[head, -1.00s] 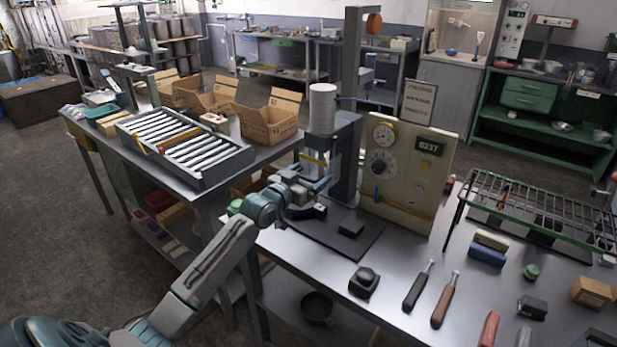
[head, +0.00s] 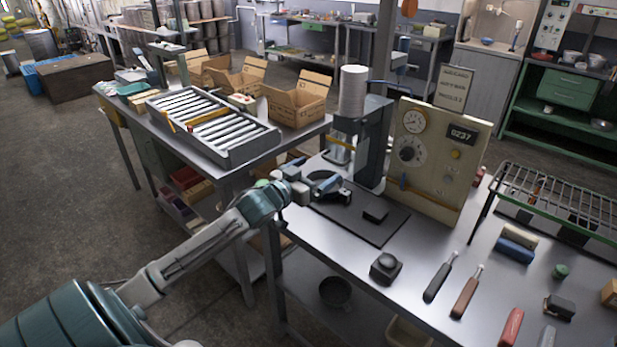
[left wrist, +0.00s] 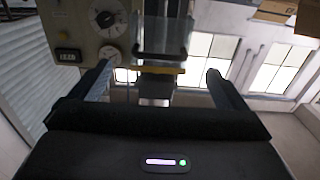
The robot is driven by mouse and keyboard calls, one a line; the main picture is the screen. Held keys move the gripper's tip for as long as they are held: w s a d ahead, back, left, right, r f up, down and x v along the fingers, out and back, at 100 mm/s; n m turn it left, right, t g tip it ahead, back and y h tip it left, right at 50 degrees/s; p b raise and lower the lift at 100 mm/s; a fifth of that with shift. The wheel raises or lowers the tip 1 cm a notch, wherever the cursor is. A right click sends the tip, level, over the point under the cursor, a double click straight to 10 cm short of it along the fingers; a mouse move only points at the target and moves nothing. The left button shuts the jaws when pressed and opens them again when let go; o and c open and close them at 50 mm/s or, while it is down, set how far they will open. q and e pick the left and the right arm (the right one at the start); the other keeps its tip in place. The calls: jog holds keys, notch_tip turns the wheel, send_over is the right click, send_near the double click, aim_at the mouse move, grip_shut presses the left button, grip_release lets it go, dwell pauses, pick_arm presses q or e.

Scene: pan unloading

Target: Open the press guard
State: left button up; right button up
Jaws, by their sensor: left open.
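The press (head: 374,145) stands near the table's back left, with a white cylinder on top. Its guard (head: 336,157) is a clear panel with a yellow bar (head: 341,143), below the cylinder. The guard also shows in the left wrist view (left wrist: 163,36), at the upper middle, with its yellow strip beside it. My left gripper (head: 338,190) is open and empty, low in front of the press and below the yellow bar. In the left wrist view its fingers (left wrist: 160,72) are spread, apart from the guard. My right gripper is out of view.
A control panel (head: 440,165) with dial and display stands right of the press. A dark block (head: 376,213) lies on the black base plate (head: 365,228). A black knob-like object (head: 385,267), screwdriver-like tools and a wire rack (head: 560,190) are farther right. A roller tray (head: 210,130) is left.

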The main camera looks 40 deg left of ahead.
pick_arm(q)
jog(key=shift+s+a, duration=0.1)
jog(key=shift+s, duration=1.05)
jog(key=s+d+f+n+g+y, duration=0.1)
jog(key=s+d+f+g+y, duration=0.2)
jog(key=s+f, duration=0.45)
jog(key=s+d+f+g, duration=0.4)
jog(key=s+d+f, duration=0.15)
jog(key=f, duration=0.35)
jog(key=s+d+f+m+g, duration=0.1)
jog(key=s+d+f+g, duration=0.3)
jog(key=s, duration=0.6)
jog(key=s+d+f+g, duration=0.3)
jog(key=s+d, duration=0.1)
jog(key=s, duration=0.6)
jog(key=a+f+g, duration=0.2)
jog(key=a+f, duration=0.1)
jog(key=f, duration=2.8)
jog(key=s+a+f, duration=0.1)
jog(key=s+f, duration=1.7)
jog(key=s, duration=0.1)
jog(key=shift+a+n+g+h, duration=0.15)
jog(key=shift+n+g+h, duration=0.15)
jog(key=shift+g, duration=0.1)
